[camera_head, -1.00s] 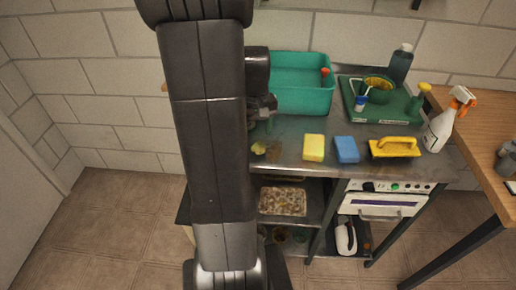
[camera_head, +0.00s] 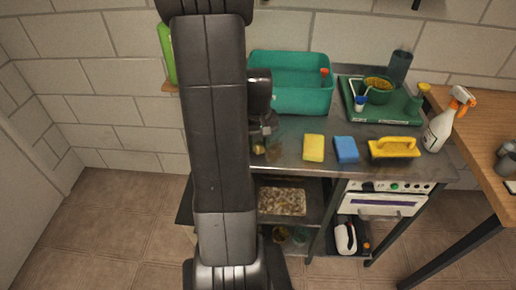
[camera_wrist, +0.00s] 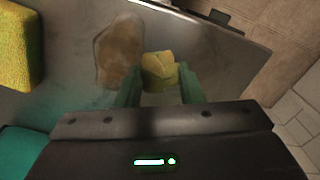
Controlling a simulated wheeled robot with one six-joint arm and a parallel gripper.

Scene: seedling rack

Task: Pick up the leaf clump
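The leaf clump (camera_wrist: 159,71) is a small yellow-green lump on the metal worktop. In the wrist view it sits between the green fingertips of my gripper (camera_wrist: 160,82), close to both. The fingers are apart, and I see no clear grip on the clump. In the head view my gripper (camera_head: 264,142) is low over the worktop's left part, and only a bit of the clump (camera_head: 258,149) shows; my arm and gripper hide the rest.
A brown stain (camera_wrist: 118,50) lies beside the clump. A yellow sponge (camera_head: 314,147), blue sponge (camera_head: 346,150) and yellow scrubbing brush (camera_head: 394,148) lie to the right on the worktop (camera_head: 290,165). A teal basin (camera_head: 303,100) stands behind. A green tray (camera_head: 358,115) is at back right.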

